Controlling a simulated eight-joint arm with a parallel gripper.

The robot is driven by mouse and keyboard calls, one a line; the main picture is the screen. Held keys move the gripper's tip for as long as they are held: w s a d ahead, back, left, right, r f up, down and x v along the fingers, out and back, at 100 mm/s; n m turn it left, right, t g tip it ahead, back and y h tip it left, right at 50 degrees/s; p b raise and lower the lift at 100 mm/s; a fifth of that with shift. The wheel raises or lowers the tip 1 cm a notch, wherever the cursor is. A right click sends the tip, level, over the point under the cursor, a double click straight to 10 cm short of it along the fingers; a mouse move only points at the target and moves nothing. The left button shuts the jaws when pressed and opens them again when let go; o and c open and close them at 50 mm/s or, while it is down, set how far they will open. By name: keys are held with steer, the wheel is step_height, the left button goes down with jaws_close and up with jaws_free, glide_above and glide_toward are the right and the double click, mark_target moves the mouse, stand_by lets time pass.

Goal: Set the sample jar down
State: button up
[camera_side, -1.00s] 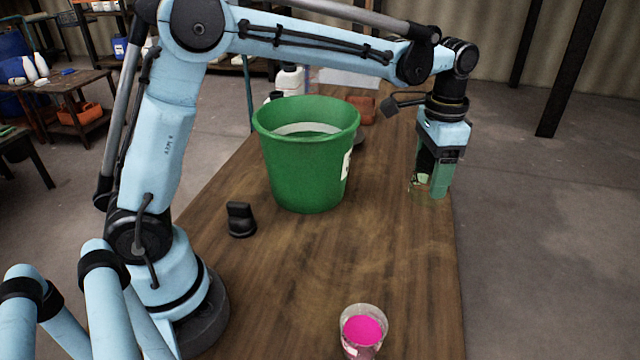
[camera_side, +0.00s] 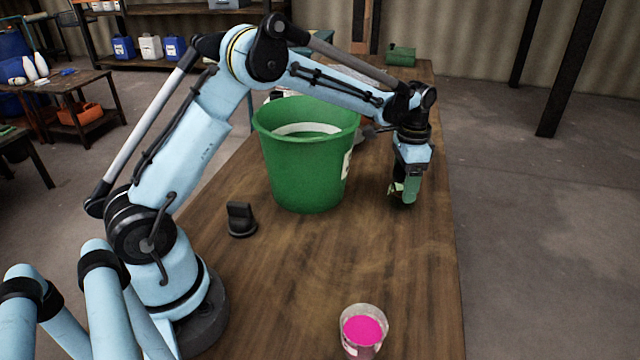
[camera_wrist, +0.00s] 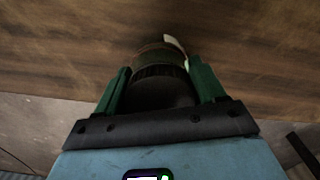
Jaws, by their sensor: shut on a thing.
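My gripper (camera_side: 404,194) is shut on the sample jar (camera_wrist: 160,52), to the right of the green vat, over the right part of the wooden table. In the wrist view the jar shows between the two green fingers (camera_wrist: 160,92), with its dark ribbed cap towards the gripper and a pale patch at its far end. In the side view only a small part of the jar (camera_side: 396,188) shows beside the fingers, close above the wood. I cannot tell whether it touches the table. The green vat (camera_side: 308,170) stands upright on the table.
The wooden table (camera_side: 290,270) is clear in front of my gripper. A cup of pink liquid (camera_side: 363,330) stands at the near end. A black knob-like piece (camera_side: 240,218) sits left of the vat. A green object (camera_side: 401,56) lies at the far end.

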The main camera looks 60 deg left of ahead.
steer(key=shift+f, duration=0.3)
steer(key=shift+f, duration=0.1)
steer(key=o, duration=1.1)
steer(key=shift+c, duration=0.2)
